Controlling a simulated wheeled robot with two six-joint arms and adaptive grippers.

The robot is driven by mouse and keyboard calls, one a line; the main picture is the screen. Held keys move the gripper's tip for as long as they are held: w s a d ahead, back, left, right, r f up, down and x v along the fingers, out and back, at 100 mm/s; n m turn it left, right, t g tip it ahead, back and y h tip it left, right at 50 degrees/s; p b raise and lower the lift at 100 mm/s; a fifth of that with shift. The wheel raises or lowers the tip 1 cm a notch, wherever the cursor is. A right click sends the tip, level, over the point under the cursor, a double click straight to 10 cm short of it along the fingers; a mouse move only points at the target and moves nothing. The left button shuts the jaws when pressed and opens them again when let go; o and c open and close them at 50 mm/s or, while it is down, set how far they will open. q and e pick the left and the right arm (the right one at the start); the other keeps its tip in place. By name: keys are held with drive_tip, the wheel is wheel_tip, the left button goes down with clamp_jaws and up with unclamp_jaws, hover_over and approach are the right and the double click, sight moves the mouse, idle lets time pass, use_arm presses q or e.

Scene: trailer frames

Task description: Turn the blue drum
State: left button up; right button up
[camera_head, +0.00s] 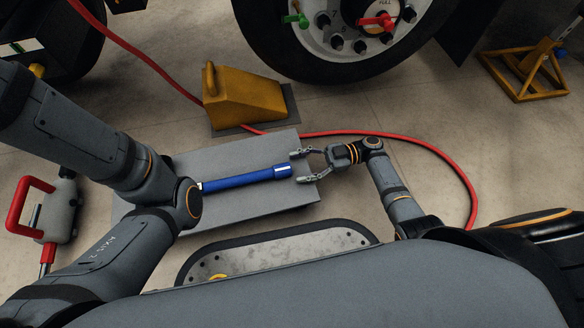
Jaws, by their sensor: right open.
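A long blue cylinder (245,179) with a pale mark near its right end lies on a grey board (225,152) on the floor. It is the only large blue, drum-like thing in view. Its left end runs behind my left arm and is hidden. My right gripper (296,167) is open, its two fingers pointing left, one on each side of the cylinder's right end in the picture. I cannot tell whether they touch it or hover above it. My left arm crosses the left side, and its gripper does not show.
A yellow wheel chock (243,97) stands behind the board. A red hose (400,136) curves behind and right of my right gripper. A truck wheel (345,45) is at the back, a yellow stand (520,78) at right, and a red-handled tool (60,208) at left.

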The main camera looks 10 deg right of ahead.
sight(282, 171)
drive_tip(key=shift+a, duration=1.45)
